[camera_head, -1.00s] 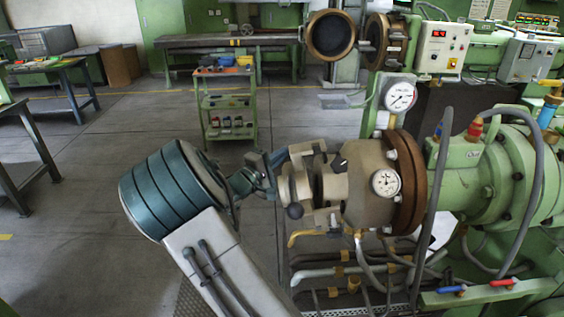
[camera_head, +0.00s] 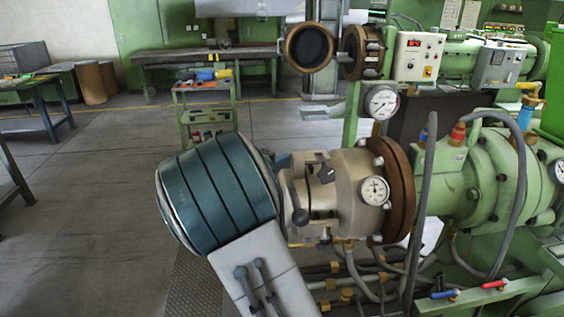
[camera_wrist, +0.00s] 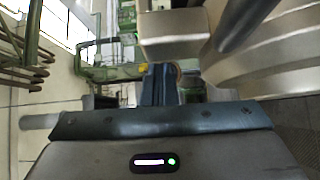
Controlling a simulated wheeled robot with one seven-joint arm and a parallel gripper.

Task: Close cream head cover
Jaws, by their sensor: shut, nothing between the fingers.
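The cream head (camera_head: 350,182) is a cream, rounded cylinder with a small dial gauge, fixed to a brown flange. Its cream cover (camera_head: 303,188) is at the head's left end, lined up close against it; a narrow dark seam shows, and I cannot tell if they fully meet. A dark knobbed handle is on the cover's front. My gripper (camera_wrist: 160,72) is shut and empty in the wrist view, beside a cream block and a large cream curved surface; contact is unclear. In the head view the gripper is mostly hidden behind my teal arm and the cover.
Pipes and hoses (camera_head: 365,285) run below the head. The green extruder barrel (camera_head: 470,180) is to the right. A pressure gauge (camera_head: 381,102) stands above the head. Another brown-rimmed open head (camera_head: 309,47) is behind.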

